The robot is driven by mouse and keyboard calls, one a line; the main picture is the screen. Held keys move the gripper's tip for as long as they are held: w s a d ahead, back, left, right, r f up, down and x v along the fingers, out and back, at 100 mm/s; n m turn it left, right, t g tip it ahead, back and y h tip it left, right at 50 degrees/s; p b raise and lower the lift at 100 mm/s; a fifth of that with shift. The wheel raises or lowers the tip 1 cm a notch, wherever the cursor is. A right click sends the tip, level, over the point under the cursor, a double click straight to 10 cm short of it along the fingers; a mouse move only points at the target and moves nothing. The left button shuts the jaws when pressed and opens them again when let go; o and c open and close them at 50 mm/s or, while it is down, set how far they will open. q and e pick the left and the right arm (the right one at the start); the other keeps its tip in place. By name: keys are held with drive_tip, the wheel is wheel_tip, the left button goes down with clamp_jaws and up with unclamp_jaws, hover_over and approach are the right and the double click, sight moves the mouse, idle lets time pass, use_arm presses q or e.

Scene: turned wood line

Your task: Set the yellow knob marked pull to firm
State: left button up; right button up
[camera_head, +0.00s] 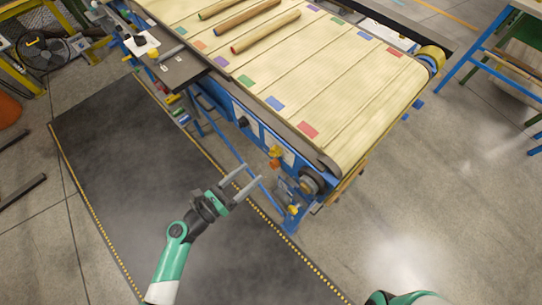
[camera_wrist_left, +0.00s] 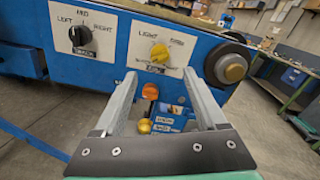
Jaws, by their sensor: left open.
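A yellow knob (camera_wrist_left: 159,53) sits on a white plate (camera_wrist_left: 158,42) on the blue side of the conveyor. Print surrounds it, but I cannot read which mark it points to; the small plate below it is also too blurred to read. The knob also shows in the head view (camera_head: 275,150). My left gripper (camera_head: 251,174) is open and empty, in front of the panel and apart from the knob. In the left wrist view its fingers (camera_wrist_left: 162,76) reach up toward the knob, which appears between and beyond the tips. My right gripper is out of view.
A black knob (camera_wrist_left: 80,36) marked left, mid, right is on the left plate. An orange knob (camera_wrist_left: 150,91) and a lower yellow part (camera_wrist_left: 144,125) sit below. A dark roller end (camera_wrist_left: 232,68) juts out at right. Turned wood pieces (camera_head: 265,32) lie on the belt (camera_head: 330,90).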

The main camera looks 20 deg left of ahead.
sight(271, 155)
use_arm(q)
drive_tip(key=b+x, duration=0.1)
drive_tip(key=x, duration=0.8)
drive_tip(key=shift+w+b, duration=0.3)
drive_tip(key=shift+b, duration=0.05)
clamp_jaws()
